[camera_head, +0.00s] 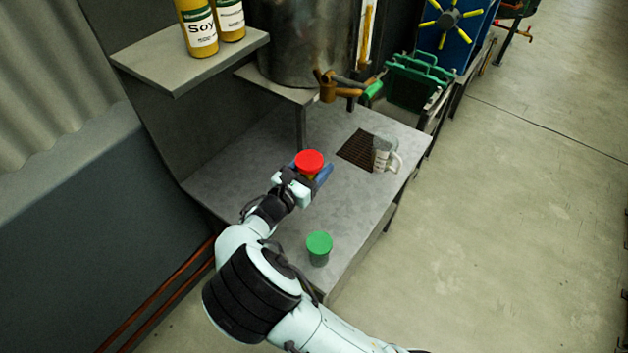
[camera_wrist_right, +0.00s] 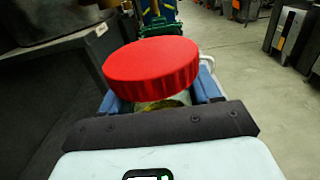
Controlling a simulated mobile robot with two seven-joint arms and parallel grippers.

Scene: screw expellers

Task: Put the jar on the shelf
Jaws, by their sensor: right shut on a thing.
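A jar with a red lid (camera_head: 309,161) is held by my right gripper (camera_head: 313,177) over the grey table, at its middle left. In the right wrist view, the red lid (camera_wrist_right: 152,75) fills the space above the blue fingers, which close on the jar from both sides. Most of the jar's body is hidden behind the lid and gripper. The shelf (camera_head: 178,68) is a grey wall board at the upper left, with two yellow bottles (camera_head: 197,27) labelled "Soy" standing on it. My left gripper is not in view.
A jar with a green lid (camera_head: 319,245) stands near the table's (camera_head: 232,178) front edge. A white mug (camera_head: 384,153) stands beside a dark grate (camera_head: 357,148). A large metal tank (camera_head: 300,40) with a brass tap (camera_head: 328,88) is behind. The shelf's left part is bare.

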